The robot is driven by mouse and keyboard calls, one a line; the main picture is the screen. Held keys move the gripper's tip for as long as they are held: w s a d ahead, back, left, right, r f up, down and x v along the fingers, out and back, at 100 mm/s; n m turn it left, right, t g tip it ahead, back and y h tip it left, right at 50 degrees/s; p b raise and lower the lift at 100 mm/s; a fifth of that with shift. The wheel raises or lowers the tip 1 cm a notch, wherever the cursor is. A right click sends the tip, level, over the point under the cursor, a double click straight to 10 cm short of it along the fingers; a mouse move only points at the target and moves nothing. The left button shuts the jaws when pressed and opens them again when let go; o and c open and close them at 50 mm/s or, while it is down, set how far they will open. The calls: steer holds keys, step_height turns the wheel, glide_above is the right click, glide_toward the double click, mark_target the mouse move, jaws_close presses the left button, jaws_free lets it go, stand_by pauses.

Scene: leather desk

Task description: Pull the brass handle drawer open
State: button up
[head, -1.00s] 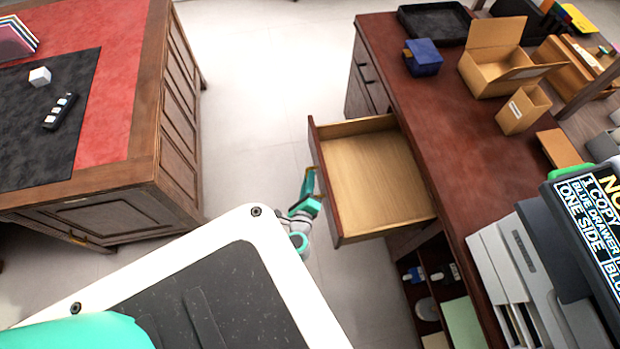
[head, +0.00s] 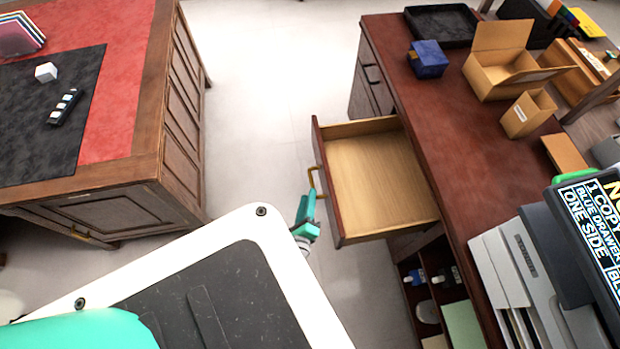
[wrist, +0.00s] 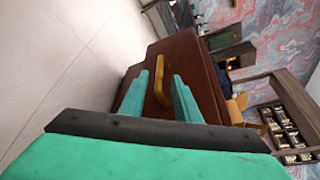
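The drawer (head: 375,175) stands pulled out from the dark red-brown desk, with an empty pale wood inside. Its brass handle (head: 312,180) is on the front panel, facing left. In the wrist view the brass handle (wrist: 163,82) shows upright on the brown drawer front (wrist: 192,65). My gripper (head: 308,196) is beside the drawer front, close to the handle. In the wrist view its two teal fingers (wrist: 160,76) are apart, with the handle seen in the gap between them and clear space on both sides. The gripper holds nothing.
The desk top (head: 450,130) bears a black tray (head: 440,24), a blue box (head: 428,58), cardboard boxes and a printer (head: 525,265). Open shelves (head: 430,285) lie below the drawer. A second desk (head: 130,120) stands left, with clear floor (head: 265,90) between.

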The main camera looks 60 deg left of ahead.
steer(key=shift+v, duration=1.05)
steer(key=shift+s, duration=0.1)
